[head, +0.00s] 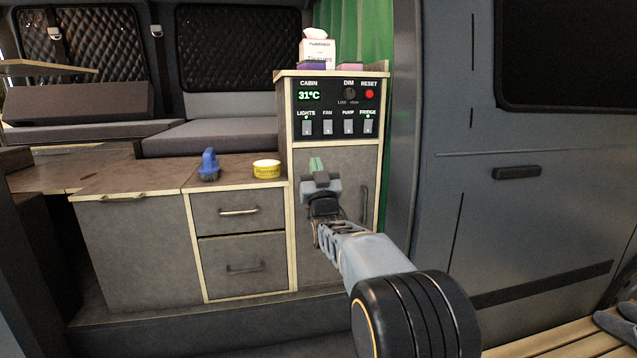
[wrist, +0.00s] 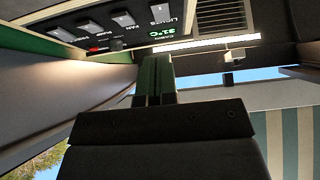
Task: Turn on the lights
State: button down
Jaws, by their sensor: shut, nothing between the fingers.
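The dark control panel (head: 336,107) is on the upper front of the tall cabinet. The lights switch (head: 307,128) is its leftmost white rocker, with a small green dot lit above it. In the wrist view the lights switch (wrist: 160,11) shows upside down at the top. My gripper (head: 316,164) is shut and empty, with green fingertips pointing up, a little below the panel and apart from the switch. In the wrist view my gripper (wrist: 155,62) stands below the temperature display.
The fan switch (head: 327,127), pump switch (head: 348,127) and fridge switch (head: 368,127) sit to the right; the fridge one has a green dot. A glowing strip (wrist: 205,42) shows overhead. A blue-handled brush (head: 208,165) and yellow tin (head: 267,169) stand on the lower counter.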

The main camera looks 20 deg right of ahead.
jog(key=shift+s+a+f, duration=0.1)
jog(key=shift+s+f, duration=0.35)
jog(key=shift+f, duration=0.2)
jog(key=shift+s+a+f, duration=0.1)
jog(key=shift+s+f, duration=0.35)
jog(key=shift+f, duration=0.15)
jog(key=shift+y, duration=0.3)
jog(key=s+a+f+g+y+p, duration=0.1)
jog(key=s+a+g+p, duration=0.3)
jog(key=s+g+p, duration=0.3)
jog(key=s+a+f+n+g+y+p, duration=0.1)
jog(key=s+a+g+y+p, duration=0.1)
jog(key=s+a+g+p, duration=0.2)
jog(key=s+a+f+n+g+y+p, duration=0.1)
jog(key=s+a+g+p, duration=0.3)
jog(key=s+g+p, duration=0.6)
jog(key=s+p, duration=0.3)
jog(key=s, duration=0.4)
jog(key=shift+f+y, duration=0.3)
jog(key=shift+y, duration=0.1)
